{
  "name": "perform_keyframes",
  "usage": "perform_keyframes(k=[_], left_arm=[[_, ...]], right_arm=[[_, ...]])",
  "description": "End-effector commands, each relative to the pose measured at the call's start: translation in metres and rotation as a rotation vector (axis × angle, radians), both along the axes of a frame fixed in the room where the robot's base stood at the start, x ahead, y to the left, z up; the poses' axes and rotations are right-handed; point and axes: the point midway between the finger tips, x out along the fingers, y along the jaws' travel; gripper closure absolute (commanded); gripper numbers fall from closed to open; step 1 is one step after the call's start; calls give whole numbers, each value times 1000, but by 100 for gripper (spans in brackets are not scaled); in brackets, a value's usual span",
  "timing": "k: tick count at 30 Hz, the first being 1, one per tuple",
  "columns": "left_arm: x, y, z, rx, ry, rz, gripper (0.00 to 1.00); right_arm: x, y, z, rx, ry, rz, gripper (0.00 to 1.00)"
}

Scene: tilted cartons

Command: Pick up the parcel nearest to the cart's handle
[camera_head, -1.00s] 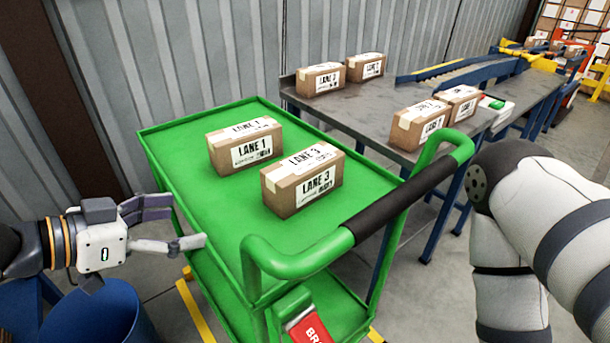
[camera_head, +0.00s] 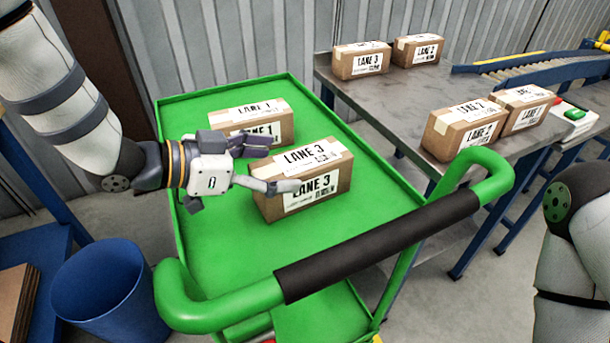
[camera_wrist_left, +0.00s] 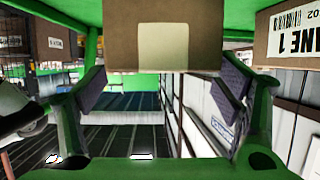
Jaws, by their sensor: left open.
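The brown LANE 3 parcel (camera_head: 325,182) lies on the green cart's top (camera_head: 215,235). It is the parcel nearest the cart's black-gripped handle (camera_head: 380,245). My left gripper (camera_head: 272,165) is open at that parcel's left end, one finger toward its far side and one in front of its near face. In the left wrist view the parcel's end (camera_wrist_left: 125,45) with a pale tape patch shows at top centre, between the spread fingers (camera_wrist_left: 162,88). I cannot tell whether the fingers touch it. The LANE 1 parcel (camera_head: 275,112) stands just behind, partly hidden by the gripper. My right gripper is out of view.
A grey metal table (camera_head: 400,100) beside the cart holds several more parcels and leads to a roller conveyor (camera_head: 530,70). A blue bin (camera_head: 110,290) stands on the floor left of the cart. The cart's top is bare in front of the LANE 3 parcel.

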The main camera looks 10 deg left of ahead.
Motion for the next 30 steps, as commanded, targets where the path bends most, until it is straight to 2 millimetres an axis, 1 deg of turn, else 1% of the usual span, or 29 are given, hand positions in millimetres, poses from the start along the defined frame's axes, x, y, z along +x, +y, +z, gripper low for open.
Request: perform_keyframes(k=[6,9,16,17,18,20,21,23,24,25,30], left_arm=[[25,-29,-12,1,0,-4,17],[32,-38,-15,0,-1,-1,17],[34,-40,-13,-1,-5,0,17],[34,-40,-13,-1,-5,0,21],[33,-40,-13,-1,-5,0,30],[33,-40,-13,-1,-5,0,44],[33,-40,-13,-1,-5,0,53],[33,-40,-14,0,-4,0,67],[33,-39,-14,0,-4,0,76],[33,-39,-14,-1,-4,0,81],[33,-39,-14,-1,-4,0,81]], right_arm=[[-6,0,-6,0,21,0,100],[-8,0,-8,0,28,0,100],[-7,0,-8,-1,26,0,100],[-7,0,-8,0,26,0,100],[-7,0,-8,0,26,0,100],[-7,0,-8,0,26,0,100],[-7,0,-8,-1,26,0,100],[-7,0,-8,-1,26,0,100],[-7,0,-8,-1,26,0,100],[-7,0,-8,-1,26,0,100],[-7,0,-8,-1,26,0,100]])
